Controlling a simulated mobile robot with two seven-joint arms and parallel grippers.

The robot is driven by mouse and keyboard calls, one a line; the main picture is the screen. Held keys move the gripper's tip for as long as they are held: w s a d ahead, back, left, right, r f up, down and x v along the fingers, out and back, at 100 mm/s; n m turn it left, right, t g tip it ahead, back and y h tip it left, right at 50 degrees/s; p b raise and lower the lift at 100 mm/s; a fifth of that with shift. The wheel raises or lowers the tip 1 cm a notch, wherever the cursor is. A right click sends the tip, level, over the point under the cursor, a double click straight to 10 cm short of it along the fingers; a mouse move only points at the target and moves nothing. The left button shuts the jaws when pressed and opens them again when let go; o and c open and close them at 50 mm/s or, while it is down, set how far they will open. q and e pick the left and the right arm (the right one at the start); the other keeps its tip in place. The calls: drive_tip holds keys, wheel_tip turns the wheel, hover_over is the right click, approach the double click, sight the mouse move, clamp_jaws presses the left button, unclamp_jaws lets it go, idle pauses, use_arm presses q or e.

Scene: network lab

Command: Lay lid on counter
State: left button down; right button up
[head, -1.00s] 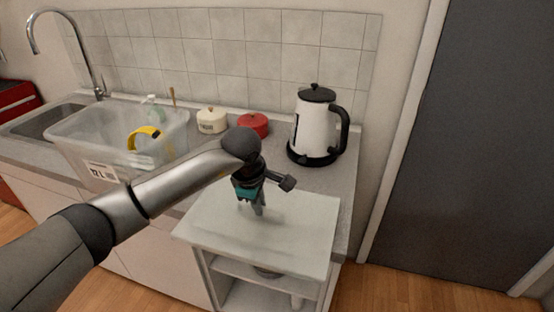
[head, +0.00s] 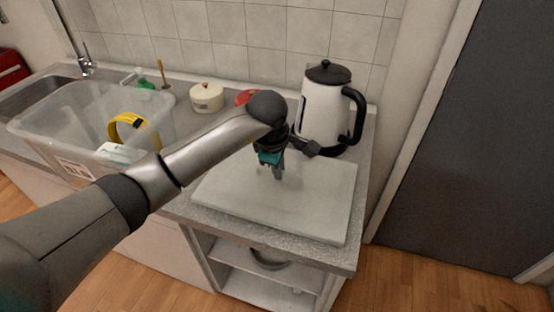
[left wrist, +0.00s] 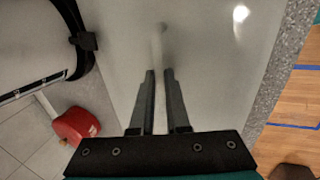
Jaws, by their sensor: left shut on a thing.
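The lid (head: 315,205) is a flat, pale, rectangular panel at the right end of the counter (head: 318,247). It looks level, on or just above the top; I cannot tell whether it touches all round. My left gripper (head: 279,178) points down at the lid's middle and is shut on it. In the left wrist view the two fingers (left wrist: 160,90) are close together over the lid (left wrist: 195,60), and the exact grip point is hard to make out. My right gripper is not in view.
A white and black kettle (head: 322,108) stands just behind the lid. A cream pot (head: 206,97) and a red pot (left wrist: 76,125) stand nearby. A clear bin (head: 60,130) is at the left by the sink. Open shelves (head: 250,285) are below the counter.

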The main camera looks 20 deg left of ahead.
use_arm(q)
drive_tip(key=shift+s+a, duration=0.15)
drive_tip(key=shift+s, duration=0.05)
drive_tip(key=shift+s+a+r, duration=0.1)
drive_tip(key=shift+s, duration=0.2)
drive_tip(key=shift+d, duration=0.2)
drive_tip(key=c, duration=1.3)
unclamp_jaws()
drive_tip(key=shift+f, duration=0.2)
drive_tip(key=o, duration=0.4)
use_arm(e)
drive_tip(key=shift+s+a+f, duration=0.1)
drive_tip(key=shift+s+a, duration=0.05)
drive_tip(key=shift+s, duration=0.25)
use_arm(q)
drive_tip(key=shift+r, duration=0.1)
